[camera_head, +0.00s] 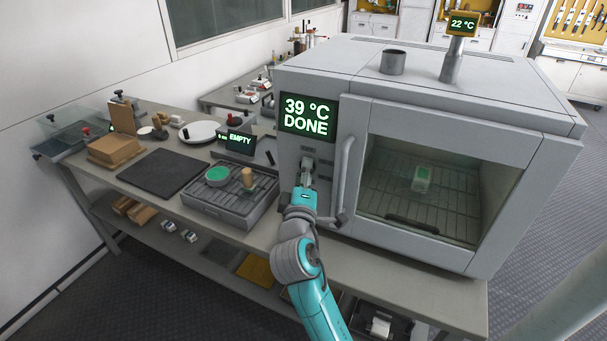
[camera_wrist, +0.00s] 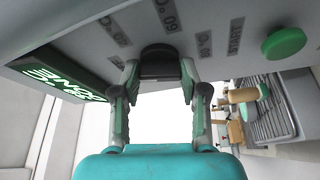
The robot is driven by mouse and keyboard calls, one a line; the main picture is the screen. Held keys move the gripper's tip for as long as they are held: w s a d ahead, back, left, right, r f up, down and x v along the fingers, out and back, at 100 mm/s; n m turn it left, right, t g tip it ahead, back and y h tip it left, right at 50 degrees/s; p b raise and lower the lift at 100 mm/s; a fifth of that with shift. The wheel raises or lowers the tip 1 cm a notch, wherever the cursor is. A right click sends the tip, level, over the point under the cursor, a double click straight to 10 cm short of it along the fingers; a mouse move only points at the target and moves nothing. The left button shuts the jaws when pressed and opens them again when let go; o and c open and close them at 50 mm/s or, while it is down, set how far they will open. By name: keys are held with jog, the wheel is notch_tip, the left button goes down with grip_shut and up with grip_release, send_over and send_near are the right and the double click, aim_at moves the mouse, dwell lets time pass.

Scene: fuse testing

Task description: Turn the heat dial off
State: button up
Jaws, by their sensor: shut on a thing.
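The heat dial (camera_wrist: 160,62) is a dark round knob on the oven's grey front panel, with temperature labels around it in the wrist view. My gripper (camera_wrist: 160,76) is shut on it, one finger on each side. In the head view my gripper (camera_head: 306,172) reaches the panel below the oven display (camera_head: 308,115), which reads 39 °C DONE. The gripper mostly covers the dial there. I cannot tell which label the dial points to.
A green button (camera_wrist: 284,43) sits on the panel beside the dial. The oven door handle (camera_head: 345,175) is close to the right of my gripper. A slatted tray unit (camera_head: 215,205) with an EMPTY display (camera_head: 240,142) behind it stands at left.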

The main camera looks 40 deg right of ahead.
jog(key=shift+n+g+y, duration=0.3)
jog(key=shift+n+y, duration=0.4)
jog(key=shift+n, duration=0.9)
jog(key=o, duration=1.1)
jog(key=shift+o, duration=0.2)
jog(key=v, duration=1.2)
jog(key=shift+n, duration=0.3)
